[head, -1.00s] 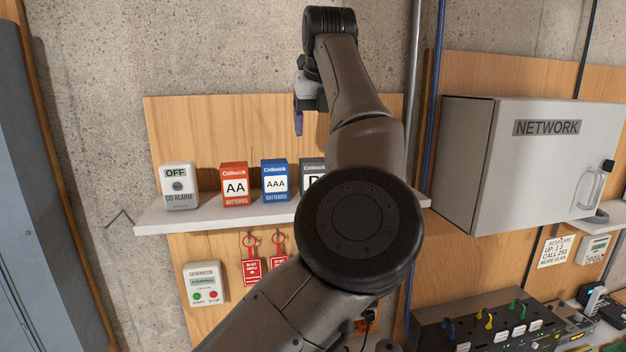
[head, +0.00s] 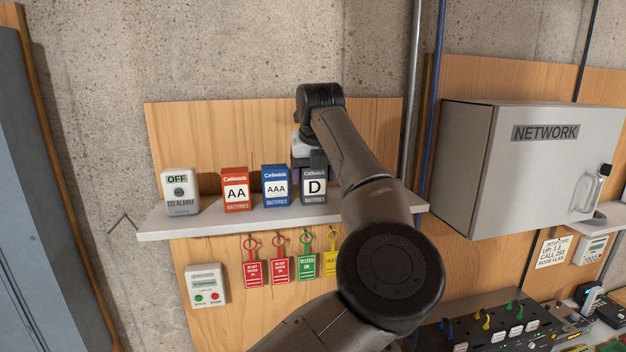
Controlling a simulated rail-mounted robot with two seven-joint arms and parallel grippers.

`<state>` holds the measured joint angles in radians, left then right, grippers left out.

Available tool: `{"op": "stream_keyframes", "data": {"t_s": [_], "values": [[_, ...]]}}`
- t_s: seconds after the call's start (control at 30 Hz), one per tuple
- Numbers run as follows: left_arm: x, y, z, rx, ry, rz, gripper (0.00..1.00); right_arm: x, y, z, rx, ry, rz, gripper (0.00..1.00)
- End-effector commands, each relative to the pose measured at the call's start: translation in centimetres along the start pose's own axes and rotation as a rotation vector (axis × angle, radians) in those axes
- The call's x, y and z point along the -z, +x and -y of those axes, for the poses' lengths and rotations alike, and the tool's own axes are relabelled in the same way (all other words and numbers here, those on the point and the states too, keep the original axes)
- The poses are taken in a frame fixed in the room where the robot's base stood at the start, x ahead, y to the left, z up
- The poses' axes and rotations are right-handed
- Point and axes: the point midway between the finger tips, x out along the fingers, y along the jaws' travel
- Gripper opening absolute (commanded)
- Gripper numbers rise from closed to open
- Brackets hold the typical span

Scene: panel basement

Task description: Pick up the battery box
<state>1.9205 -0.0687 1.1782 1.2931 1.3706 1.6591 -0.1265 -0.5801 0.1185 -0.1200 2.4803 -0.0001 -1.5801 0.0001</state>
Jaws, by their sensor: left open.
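My right gripper is not in view.
A CO alarm (head: 180,191) stands left of the boxes. Several hanging tags (head: 280,265) and a generator switch box (head: 206,285) are below the shelf. A grey NETWORK cabinet (head: 470,165) is on the right, past a pipe (head: 412,110).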

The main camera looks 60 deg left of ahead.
Motion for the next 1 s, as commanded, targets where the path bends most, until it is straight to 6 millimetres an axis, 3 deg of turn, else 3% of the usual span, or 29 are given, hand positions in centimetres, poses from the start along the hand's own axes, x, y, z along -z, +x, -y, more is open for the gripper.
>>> {"op": "stream_keyframes", "data": {"t_s": [0.33,0.77,1.0], "values": [[0.05,0.56,-0.01,0.0,0.0,-0.001,0.7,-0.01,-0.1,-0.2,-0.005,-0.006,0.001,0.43],[0.03,0.52,-0.02,0.0,-0.001,0.0,0.29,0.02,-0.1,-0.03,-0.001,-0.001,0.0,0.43],[-0.01,0.42,-0.03,0.0,-0.001,0.001,0.28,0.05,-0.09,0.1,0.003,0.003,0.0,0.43]]}}
